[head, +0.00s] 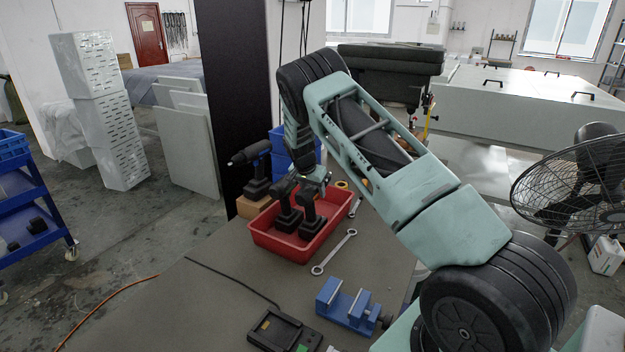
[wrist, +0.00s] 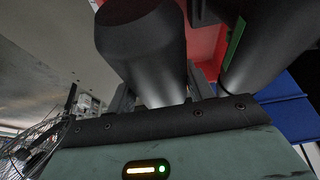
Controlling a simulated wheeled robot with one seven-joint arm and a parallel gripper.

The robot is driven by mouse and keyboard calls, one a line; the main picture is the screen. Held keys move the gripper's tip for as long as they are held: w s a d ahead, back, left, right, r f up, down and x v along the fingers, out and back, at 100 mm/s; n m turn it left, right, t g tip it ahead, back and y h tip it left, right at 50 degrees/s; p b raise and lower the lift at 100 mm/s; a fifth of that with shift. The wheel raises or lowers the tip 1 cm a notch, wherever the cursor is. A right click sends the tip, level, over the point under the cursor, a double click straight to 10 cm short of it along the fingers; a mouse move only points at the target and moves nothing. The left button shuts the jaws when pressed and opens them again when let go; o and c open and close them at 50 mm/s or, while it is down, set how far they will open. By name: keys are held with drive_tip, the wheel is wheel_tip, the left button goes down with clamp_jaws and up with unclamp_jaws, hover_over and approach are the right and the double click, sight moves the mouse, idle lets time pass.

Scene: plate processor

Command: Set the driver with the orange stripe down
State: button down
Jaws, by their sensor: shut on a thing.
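My gripper (head: 316,178) is over the red tray (head: 262,238), shut on a dark driver (head: 310,215). The held driver is upright in or just above the tray; I cannot tell whether its base touches the floor. In the wrist view its dark rounded body (wrist: 143,45) fills the middle, between the fingers (wrist: 160,100). No orange stripe shows on it in either view. A second dark driver (head: 287,212) stands close to its left in the tray. In the wrist view, a dark body with a green stripe (wrist: 234,42) is close beside the held one.
Another driver (head: 254,172) stands on a cardboard box (head: 250,206) left of the tray. Blue bins (head: 281,150) are behind. Wrenches (head: 334,252), a blue vise (head: 346,305) and a charger (head: 284,331) lie nearer. The grey bench (head: 215,275) is mostly bare left of the tray.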

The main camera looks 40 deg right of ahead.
drive_tip(key=shift+f, duration=0.35)
drive_tip(key=c, duration=0.6)
unclamp_jaws()
drive_tip(key=shift+f, duration=0.1)
